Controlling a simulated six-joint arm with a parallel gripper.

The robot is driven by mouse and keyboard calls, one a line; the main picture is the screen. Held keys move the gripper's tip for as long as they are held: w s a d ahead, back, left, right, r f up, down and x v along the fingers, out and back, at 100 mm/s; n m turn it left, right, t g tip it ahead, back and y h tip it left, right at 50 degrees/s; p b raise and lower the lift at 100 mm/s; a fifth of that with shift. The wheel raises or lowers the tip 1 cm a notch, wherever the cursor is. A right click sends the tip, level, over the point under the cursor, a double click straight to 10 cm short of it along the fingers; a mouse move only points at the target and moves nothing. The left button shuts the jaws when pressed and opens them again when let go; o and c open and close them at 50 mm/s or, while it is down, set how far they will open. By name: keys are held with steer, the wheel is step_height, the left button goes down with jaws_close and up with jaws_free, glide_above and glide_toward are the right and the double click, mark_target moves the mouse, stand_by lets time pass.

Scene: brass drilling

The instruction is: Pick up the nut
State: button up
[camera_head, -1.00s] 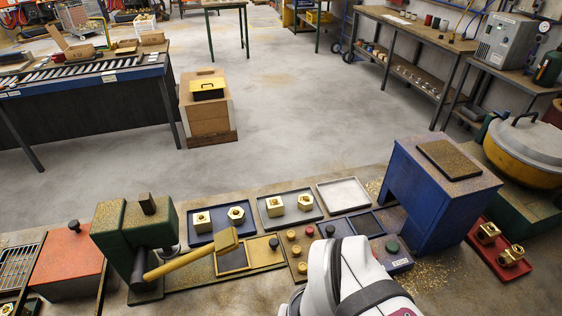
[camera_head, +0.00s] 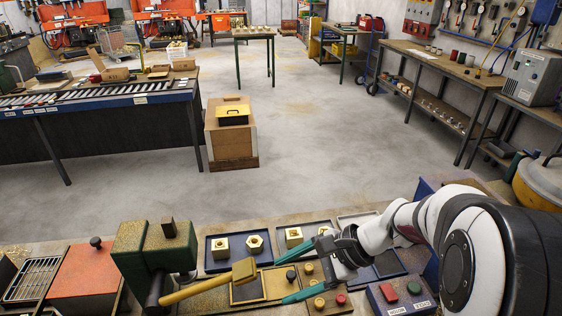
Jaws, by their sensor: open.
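Brass nuts sit in two dark trays on the bench. The left blue tray (camera_head: 233,262) holds a block-shaped brass piece (camera_head: 221,247) and a hexagonal nut (camera_head: 255,243) with its hole facing up. The second tray (camera_head: 318,224) holds another brass piece (camera_head: 294,237), and a further one beside it is partly hidden by my gripper. My gripper (camera_head: 291,274) has teal fingers spread apart, with nothing between them. It is above the button panel and near edge of the second tray, to the right of the left tray's nuts.
A green machine (camera_head: 158,250) with a yellow lever (camera_head: 210,283) stands left of the trays, its lever reaching toward my gripper. An orange-red box (camera_head: 85,271) stands far left.

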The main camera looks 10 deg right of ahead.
steer(key=w+d+f+m+t, duration=0.3)
steer(key=w+d+f+m, duration=0.15)
steer(key=w+d, duration=0.25)
steer(key=m+t+h, duration=0.2)
steer(key=m+t, duration=0.4)
steer(key=m, duration=0.4)
glide_above(364, 273)
step_height(364, 273, down, 11)
steer(key=shift+r, duration=0.1)
steer(key=x, duration=1.5)
steer(key=shift+w+d+r, duration=0.25)
steer(key=shift+w, duration=0.3)
jaws_close()
